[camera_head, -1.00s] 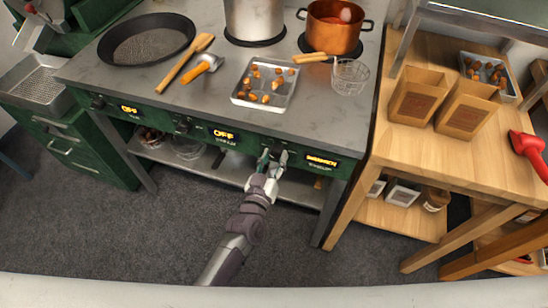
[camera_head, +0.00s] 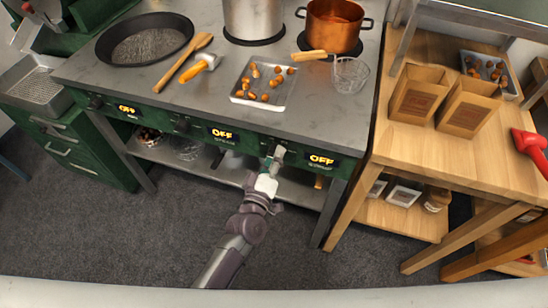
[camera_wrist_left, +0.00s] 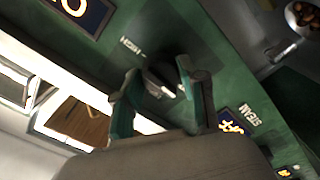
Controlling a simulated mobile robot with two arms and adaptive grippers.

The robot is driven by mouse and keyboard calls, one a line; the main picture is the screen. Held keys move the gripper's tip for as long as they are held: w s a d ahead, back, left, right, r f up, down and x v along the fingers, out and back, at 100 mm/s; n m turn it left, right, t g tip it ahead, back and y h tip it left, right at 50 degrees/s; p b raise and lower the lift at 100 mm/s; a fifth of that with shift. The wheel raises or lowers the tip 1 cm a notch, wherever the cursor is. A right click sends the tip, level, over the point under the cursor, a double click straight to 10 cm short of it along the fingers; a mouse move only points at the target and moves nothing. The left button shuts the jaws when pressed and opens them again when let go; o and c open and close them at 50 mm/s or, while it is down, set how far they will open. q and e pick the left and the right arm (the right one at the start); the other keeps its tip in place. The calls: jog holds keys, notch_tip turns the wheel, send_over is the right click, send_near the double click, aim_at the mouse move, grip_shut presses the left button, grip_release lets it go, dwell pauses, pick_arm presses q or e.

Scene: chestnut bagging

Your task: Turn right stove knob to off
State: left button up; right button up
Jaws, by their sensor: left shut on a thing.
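The right stove knob (camera_wrist_left: 163,84) is a small dark knob on the green front panel of the stove. In the head view my left gripper covers it. My left gripper (camera_head: 273,158) is at the panel, just left of the right display (camera_head: 322,160), which reads OFF in yellow. In the left wrist view the two green-tipped fingers of the gripper (camera_wrist_left: 158,88) stand on either side of the knob, shut on it. The middle display (camera_head: 222,135) and left display (camera_head: 127,110) also read OFF. My right gripper is not in view.
On the stove top (camera_head: 210,105) are a black pan (camera_head: 145,40), a steel pot (camera_head: 255,18), a copper pot (camera_head: 334,28), a chestnut tray (camera_head: 264,84) and a wire basket (camera_head: 350,74). A wooden table (camera_head: 400,140) with paper bags (camera_head: 418,92) stands to the right.

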pick_arm(q)
jog(key=shift+n, duration=0.4)
jog(key=o, duration=1.1)
jog(key=shift+o, duration=0.2)
jog(key=v, duration=1.2)
